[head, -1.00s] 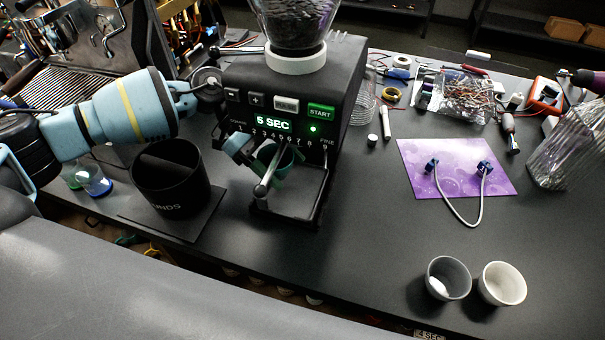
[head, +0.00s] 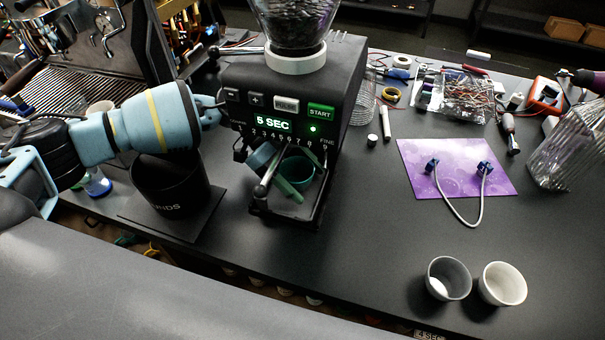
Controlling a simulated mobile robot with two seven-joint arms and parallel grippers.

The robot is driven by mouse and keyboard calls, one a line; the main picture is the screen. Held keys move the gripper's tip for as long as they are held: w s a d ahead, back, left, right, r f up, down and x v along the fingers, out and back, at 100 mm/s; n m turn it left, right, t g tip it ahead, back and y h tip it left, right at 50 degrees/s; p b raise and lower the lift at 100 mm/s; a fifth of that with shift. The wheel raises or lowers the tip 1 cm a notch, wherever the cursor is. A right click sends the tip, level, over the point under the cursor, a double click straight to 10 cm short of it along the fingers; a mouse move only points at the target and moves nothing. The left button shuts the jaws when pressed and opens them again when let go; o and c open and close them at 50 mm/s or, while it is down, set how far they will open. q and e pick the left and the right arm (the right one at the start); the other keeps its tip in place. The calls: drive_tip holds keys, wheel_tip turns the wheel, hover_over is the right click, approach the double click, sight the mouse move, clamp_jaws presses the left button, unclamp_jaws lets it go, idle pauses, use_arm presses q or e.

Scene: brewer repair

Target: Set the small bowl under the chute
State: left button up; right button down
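The small bowl, dark green (head: 297,171), is inside the front bay of the black grinder (head: 345,85), below its dial and above the bay's tray. I cannot tell whether it rests on the tray. My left gripper (head: 276,172) reaches into the bay from the left, beside the bowl. A blue finger part shows left of the bowl and a green bar crosses in front of it. The silver lever (head: 268,172) hides part of this, so its grip is unclear. The chute itself is hidden under the grinder body. My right gripper is not in view.
A black grounds bin (head: 170,190) stands left of the grinder, under my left arm. A grey cup (head: 448,279) and a white cup (head: 502,284) stand at the front right. A purple mat (head: 455,168) with a cable lies right of the grinder. Counter between is clear.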

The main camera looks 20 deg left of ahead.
use_arm(q)
drive_tip(key=o, duration=0.3)
drive_tip(key=v, duration=1.2)
drive_tip(key=shift+b, duration=0.35)
drive_tip(key=shift+c, duration=0.4)
idle(1.3)
